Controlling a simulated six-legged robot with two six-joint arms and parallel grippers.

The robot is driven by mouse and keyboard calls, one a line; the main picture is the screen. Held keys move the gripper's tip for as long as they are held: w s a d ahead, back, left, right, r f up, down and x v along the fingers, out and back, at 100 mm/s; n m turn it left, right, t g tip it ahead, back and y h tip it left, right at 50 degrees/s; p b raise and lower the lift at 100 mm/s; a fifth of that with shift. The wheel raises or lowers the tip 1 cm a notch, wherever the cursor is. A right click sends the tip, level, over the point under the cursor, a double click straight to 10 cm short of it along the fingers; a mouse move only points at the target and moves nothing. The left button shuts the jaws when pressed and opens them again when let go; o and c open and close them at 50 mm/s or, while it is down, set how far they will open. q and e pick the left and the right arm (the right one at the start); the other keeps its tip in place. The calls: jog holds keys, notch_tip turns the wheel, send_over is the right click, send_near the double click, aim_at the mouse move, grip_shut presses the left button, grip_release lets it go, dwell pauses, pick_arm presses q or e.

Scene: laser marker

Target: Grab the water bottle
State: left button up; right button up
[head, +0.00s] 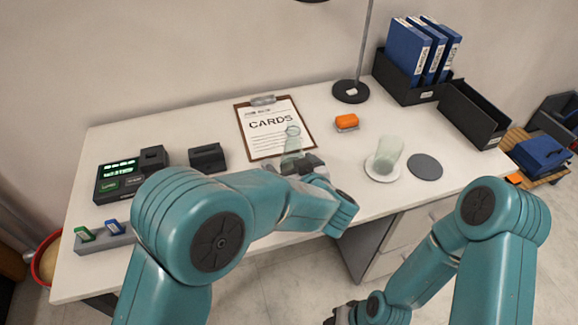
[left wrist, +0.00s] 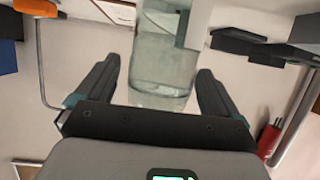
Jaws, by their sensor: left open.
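The water bottle (head: 292,138) is clear and pale green. In the head view it shows in front of the clipboard, its lower part hidden by my left gripper (head: 298,164). In the left wrist view the clear bottle (left wrist: 163,62) lies between the two dark fingers of my left gripper (left wrist: 158,75). The fingers are open, with a gap visible on each side of it. My right gripper (head: 340,316) is low at the bottom edge, mostly cut off, away from the desk top.
A clipboard marked CARDS (head: 255,143) lies behind. To the right are an orange object (head: 346,122), a frosted glass (head: 389,150) on a white saucer (head: 370,175), a grey disc (head: 425,167) and a lamp base (head: 351,91). Dark devices (head: 119,178) stand left.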

pick_arm(q)
jog(key=shift+s+d, duration=0.1)
jog(key=c, duration=1.5)
jog(key=shift+r, duration=0.1)
jog(key=shift+c, duration=0.2)
jog(key=shift+r, duration=0.15)
notch_tip(320, 180, up, 20)
jog(key=p, duration=0.4)
jog(key=shift+f, duration=0.2)
